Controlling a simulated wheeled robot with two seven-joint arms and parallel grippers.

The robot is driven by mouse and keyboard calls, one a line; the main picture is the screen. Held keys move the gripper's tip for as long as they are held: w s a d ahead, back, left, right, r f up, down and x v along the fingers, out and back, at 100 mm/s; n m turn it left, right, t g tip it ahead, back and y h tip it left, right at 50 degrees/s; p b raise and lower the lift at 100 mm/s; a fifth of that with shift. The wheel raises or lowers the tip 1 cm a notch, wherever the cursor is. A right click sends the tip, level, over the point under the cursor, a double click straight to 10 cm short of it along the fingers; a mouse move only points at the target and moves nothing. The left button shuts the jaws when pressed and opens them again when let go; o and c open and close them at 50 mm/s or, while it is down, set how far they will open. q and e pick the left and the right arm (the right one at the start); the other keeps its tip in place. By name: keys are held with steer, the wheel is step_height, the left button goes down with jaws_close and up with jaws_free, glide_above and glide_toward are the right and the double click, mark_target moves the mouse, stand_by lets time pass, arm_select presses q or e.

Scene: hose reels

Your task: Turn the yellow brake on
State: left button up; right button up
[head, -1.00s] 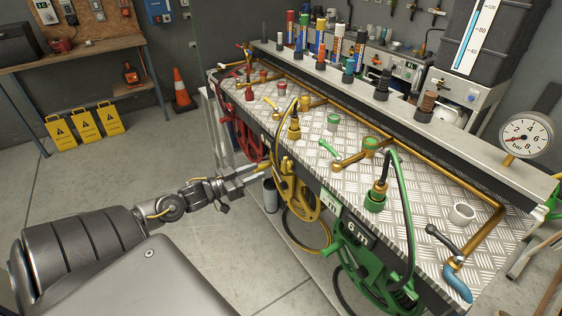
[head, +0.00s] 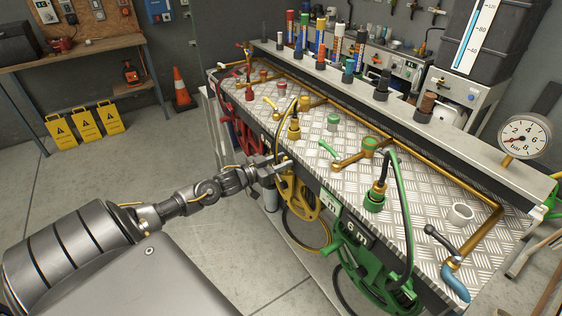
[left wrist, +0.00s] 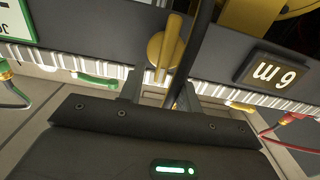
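The yellow brake is a small yellow lever (left wrist: 165,50) on the dark front strip of the bench, above the yellow reel (head: 303,203). My left gripper (head: 283,162) is at the bench's front edge by that reel. In the left wrist view the left gripper's fingers (left wrist: 160,90) are apart, with the lever's end between them. I cannot tell whether either finger touches it. A dark hose (left wrist: 195,60) runs beside the lever, close to the right finger. The lever is mostly hidden by the gripper in the head view. My right gripper is not in view.
A red reel (head: 240,130) and a green reel (head: 365,265) flank the yellow one. The tread-plate bench top (head: 420,205) carries brass pipes, coloured fittings and a green hose. A pressure gauge (head: 525,135) stands at the right.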

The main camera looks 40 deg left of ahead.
arm_select(q)
steer(key=c, duration=0.7)
jaws_close()
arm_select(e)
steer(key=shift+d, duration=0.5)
